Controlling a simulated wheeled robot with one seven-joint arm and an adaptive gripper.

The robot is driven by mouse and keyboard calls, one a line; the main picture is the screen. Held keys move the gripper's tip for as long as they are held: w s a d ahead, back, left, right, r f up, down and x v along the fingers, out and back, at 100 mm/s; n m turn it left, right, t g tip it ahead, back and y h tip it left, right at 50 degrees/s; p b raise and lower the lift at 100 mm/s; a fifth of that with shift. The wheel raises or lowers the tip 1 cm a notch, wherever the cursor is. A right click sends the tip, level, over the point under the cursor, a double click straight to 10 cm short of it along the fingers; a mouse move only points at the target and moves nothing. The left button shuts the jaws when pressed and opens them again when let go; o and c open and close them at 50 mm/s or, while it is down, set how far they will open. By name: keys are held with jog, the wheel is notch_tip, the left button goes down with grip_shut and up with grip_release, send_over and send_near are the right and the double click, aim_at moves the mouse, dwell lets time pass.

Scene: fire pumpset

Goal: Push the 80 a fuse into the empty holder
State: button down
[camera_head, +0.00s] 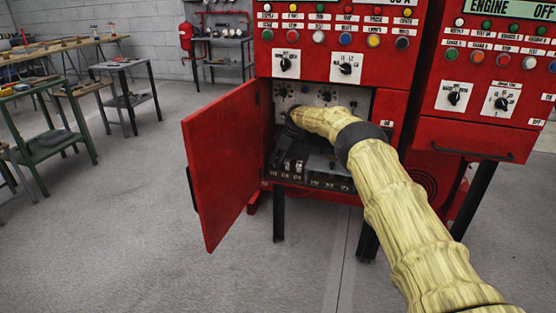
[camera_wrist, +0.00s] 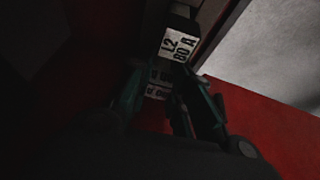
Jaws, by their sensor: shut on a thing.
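My gripper (camera_head: 290,125) reaches into the open lower compartment of the red panel, near its left side; the arm hides much of the inside. In the wrist view my gripper's two dark green fingers (camera_wrist: 162,92) close in on a dark piece with small white labels (camera_wrist: 157,82), which I take as the fuse; most of it is in shadow. Just beyond the fingertips is a white label reading L2 80 A (camera_wrist: 177,46). In the head view, small fuse blocks (camera_head: 290,165) stand low in the compartment. I cannot tell which holder is empty or whether the held fuse touches one.
The red compartment door (camera_head: 222,165) hangs open to the left of my gripper. A red wall (camera_wrist: 270,130) lies close beside the fingers in the wrist view. A second red panel (camera_head: 490,85) stands at right. Workbenches (camera_head: 45,125) are far left; the floor between is clear.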

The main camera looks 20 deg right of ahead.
jog(key=shift+f, duration=0.25)
jog(key=c, duration=1.2)
grip_release()
jog(key=shift+r, duration=0.1)
jog(key=v, duration=0.7)
jog(key=shift+r, duration=0.15)
jog(key=shift+d, duration=0.15)
